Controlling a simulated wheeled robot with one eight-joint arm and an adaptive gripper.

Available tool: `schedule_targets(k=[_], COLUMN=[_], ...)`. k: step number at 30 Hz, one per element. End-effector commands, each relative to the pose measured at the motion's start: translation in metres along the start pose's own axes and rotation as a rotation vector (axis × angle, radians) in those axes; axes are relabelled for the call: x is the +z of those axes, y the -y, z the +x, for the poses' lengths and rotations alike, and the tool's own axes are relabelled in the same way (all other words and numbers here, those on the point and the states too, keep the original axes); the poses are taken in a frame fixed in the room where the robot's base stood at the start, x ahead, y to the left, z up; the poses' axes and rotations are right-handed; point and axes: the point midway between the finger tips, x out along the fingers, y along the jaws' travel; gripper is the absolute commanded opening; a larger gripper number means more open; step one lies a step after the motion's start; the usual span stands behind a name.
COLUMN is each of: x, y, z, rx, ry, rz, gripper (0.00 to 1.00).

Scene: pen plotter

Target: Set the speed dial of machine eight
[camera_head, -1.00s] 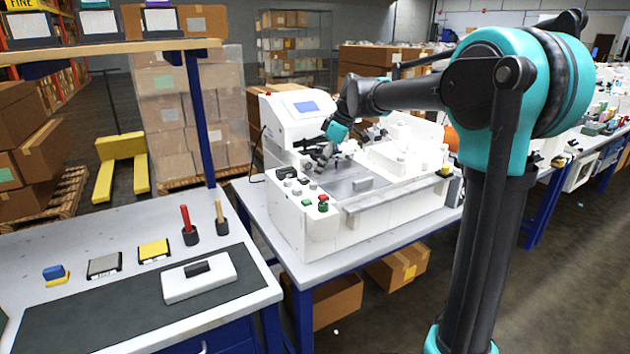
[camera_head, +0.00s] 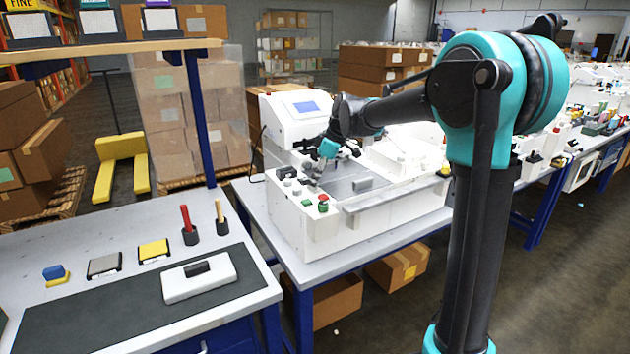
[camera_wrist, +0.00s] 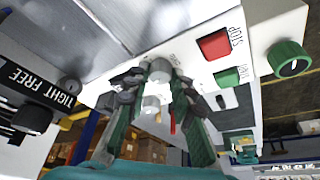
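The plotter machine (camera_head: 340,223) is a white bench unit with a row of controls at its front left. My gripper (camera_head: 314,170) is over these controls, reaching in from the right. In the wrist view my gripper (camera_wrist: 155,88) is open, its dark fingers on either side of two pale grey knobs, the upper knob (camera_wrist: 160,70) and the lower knob (camera_wrist: 151,104). Whether the fingers touch a knob is unclear. A green round dial (camera_wrist: 290,58) with a pointer mark is at the right. No speed label or machine number is readable.
A red STOP button (camera_wrist: 213,45) and green button (camera_wrist: 227,77) lie near the fingers. A black switch (camera_wrist: 32,120) is marked TIGHT FREE. The white display housing (camera_head: 294,116) stands behind the panel. A workbench (camera_head: 105,228) is at left.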

Motion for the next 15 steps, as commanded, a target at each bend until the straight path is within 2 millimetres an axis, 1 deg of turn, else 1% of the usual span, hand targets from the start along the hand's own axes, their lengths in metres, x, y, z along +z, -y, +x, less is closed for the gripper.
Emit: schedule_targets(k=[1, 3, 10, 15], x=[0.0000, 0.0001, 0.0000, -0.0002], y=[0.0000, 0.0000, 0.0001, 0.0007], z=[-0.0001, -0.0001, -0.0001, -0.0002], rx=[0.000, 0.000, 0.006, 0.028], ry=[0.000, 0.000, 0.000, 0.000], rz=[0.000, 0.000, 0.012, 0.066], gripper=[0.06, 0.00, 0.00, 0.00])
